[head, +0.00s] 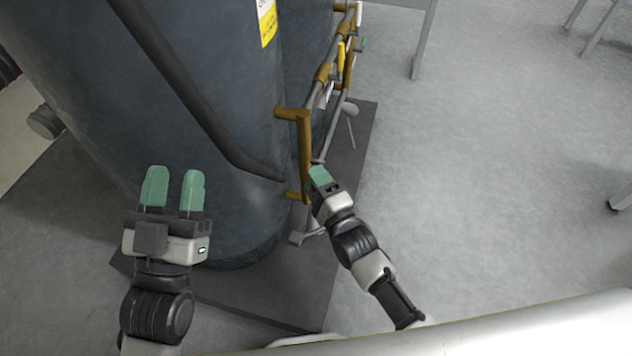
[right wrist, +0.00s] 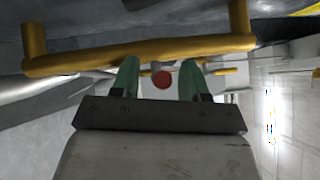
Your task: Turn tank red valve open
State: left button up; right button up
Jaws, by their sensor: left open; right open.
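The tank (head: 210,90) is a large dark grey cylinder filling the upper left of the head view. A brass-coloured pipe (head: 304,150) runs down its right side. In the right wrist view this pipe (right wrist: 140,54) crosses in front of my right gripper's fingers. A small red round part, seemingly the red valve (right wrist: 163,80), shows between the two green fingers of my right gripper (right wrist: 160,78), beyond the pipe. My right gripper also shows in the head view (head: 320,176), beside the pipe, open and empty. My left gripper (head: 174,188) is open and empty in front of the tank.
A dark pipe (head: 200,105) slants down across the tank's front. More brass and grey piping with a yellow handle (head: 341,52) continues behind. The tank stands on a dark base plate (head: 362,150). Grey floor (head: 490,150) to the right is clear, with metal legs at the far edge.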

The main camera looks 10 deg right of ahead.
grip_shut()
dwell(0.3)
